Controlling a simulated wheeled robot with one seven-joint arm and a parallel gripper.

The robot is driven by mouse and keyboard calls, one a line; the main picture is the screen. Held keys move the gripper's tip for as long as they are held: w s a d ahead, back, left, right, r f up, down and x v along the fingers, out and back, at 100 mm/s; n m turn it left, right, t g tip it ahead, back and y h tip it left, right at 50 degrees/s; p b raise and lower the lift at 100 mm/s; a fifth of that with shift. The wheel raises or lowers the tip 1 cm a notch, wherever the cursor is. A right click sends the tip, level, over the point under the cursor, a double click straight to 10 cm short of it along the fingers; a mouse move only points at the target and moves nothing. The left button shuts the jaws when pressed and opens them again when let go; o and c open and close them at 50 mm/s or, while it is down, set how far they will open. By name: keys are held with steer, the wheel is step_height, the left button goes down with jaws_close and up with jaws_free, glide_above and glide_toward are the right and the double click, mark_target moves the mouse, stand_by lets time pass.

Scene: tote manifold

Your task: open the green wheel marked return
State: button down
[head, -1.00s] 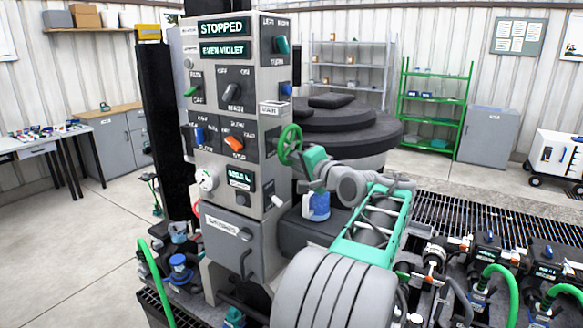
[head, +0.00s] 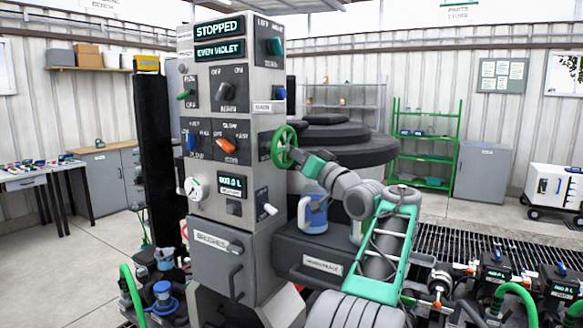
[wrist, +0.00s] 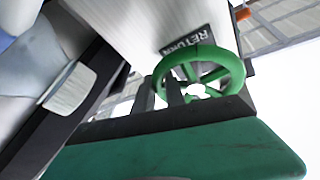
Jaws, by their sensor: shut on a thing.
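The green wheel (head: 276,143) stands out from the right side of the grey control column (head: 226,160). In the wrist view the green wheel (wrist: 205,53) shows its rim and spokes, beside a dark label reading RETURN (wrist: 187,40). My gripper (head: 291,154) reaches the wheel from the right and is shut on its rim. In the wrist view the dark fingers of my gripper (wrist: 166,93) meet the near left part of the rim. The exact contact is partly hidden by my gripper's body.
A blue-and-white jug (head: 313,210) stands under my arm, on a dark drawer unit (head: 322,264). Hoses and valves crowd the lower right.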

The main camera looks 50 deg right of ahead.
steer(key=n, duration=0.1)
steer(key=n+y, duration=0.1)
steer(key=r+n, duration=0.1)
steer(key=shift+d+n+t, duration=0.25)
steer(key=shift+n+t, duration=0.05)
steer(key=shift+t, duration=0.1)
steer(key=shift+r+n+t+y, duration=0.3)
steer(key=shift+n+y, duration=0.25)
steer(key=shift+n, duration=0.35)
steer(key=shift+r+n+t+y, duration=0.25)
steer(key=shift+n+y, duration=0.3)
steer(key=shift+n, duration=0.35)
steer(key=c, duration=1.7)
jaws_free()
steer(key=shift+a, duration=0.1)
